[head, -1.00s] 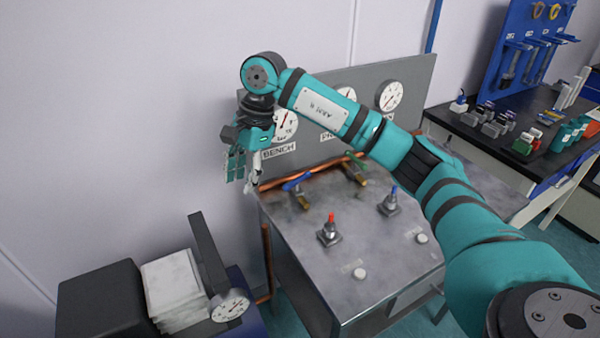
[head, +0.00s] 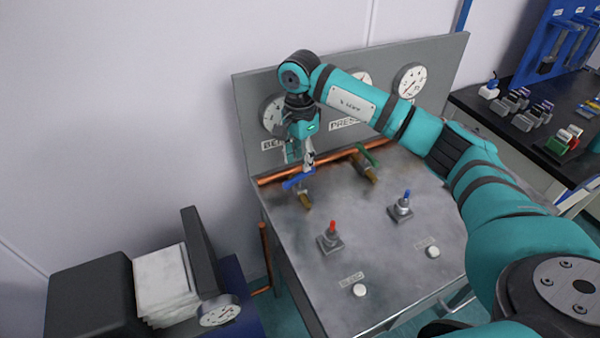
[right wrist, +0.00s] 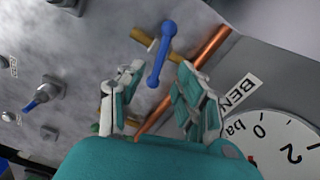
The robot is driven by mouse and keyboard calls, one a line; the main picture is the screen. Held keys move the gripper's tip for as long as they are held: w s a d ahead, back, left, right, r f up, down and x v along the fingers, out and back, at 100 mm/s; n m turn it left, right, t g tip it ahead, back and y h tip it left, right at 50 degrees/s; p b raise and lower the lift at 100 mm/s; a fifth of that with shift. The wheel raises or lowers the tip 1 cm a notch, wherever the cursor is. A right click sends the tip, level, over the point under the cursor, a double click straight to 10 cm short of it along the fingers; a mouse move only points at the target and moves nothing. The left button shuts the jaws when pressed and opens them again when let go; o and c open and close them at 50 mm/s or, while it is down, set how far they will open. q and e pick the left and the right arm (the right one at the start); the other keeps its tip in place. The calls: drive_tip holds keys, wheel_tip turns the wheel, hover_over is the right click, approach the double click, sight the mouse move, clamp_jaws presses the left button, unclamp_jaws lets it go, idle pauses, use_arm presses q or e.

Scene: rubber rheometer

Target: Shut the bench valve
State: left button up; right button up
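The bench valve has a blue lever handle (head: 297,181) on a brass body (head: 305,201), below the gauge labelled BENCH, in front of the copper pipe. In the right wrist view the blue handle (right wrist: 160,58) lies crosswise over the brass fitting (right wrist: 143,37). My right gripper (head: 303,166) points down just above the handle. In the right wrist view its fingers (right wrist: 160,80) are spread apart, with the lower end of the handle showing between the fingertips; I cannot tell whether they touch it. My left gripper is not in view.
A green-handled valve (head: 367,158) sits to the right on the same copper pipe (head: 335,162). Red (head: 331,236) and blue-topped (head: 402,207) fittings stand on the metal bench (head: 375,255). The gauge panel (head: 440,75) rises behind. The bench's front middle is mostly clear.

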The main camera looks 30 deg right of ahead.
sight(299, 175)
drive_tip(key=f, duration=0.3)
drive_tip(key=shift+s+a+f, duration=0.15)
drive_tip(key=shift+s, duration=0.05)
wheel_tip(299, 175, down, 2)
drive_tip(key=shift+w+f+p, duration=0.1)
drive_tip(key=shift+w+p, duration=0.05)
drive_tip(key=shift+p, duration=0.25)
drive_tip(key=shift+f, duration=0.45)
drive_tip(key=c, duration=0.7)
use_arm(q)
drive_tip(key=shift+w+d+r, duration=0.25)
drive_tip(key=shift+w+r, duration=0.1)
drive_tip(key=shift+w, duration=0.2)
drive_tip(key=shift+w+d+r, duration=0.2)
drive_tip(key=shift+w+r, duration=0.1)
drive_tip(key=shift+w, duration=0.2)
use_arm(e)
clamp_jaws()
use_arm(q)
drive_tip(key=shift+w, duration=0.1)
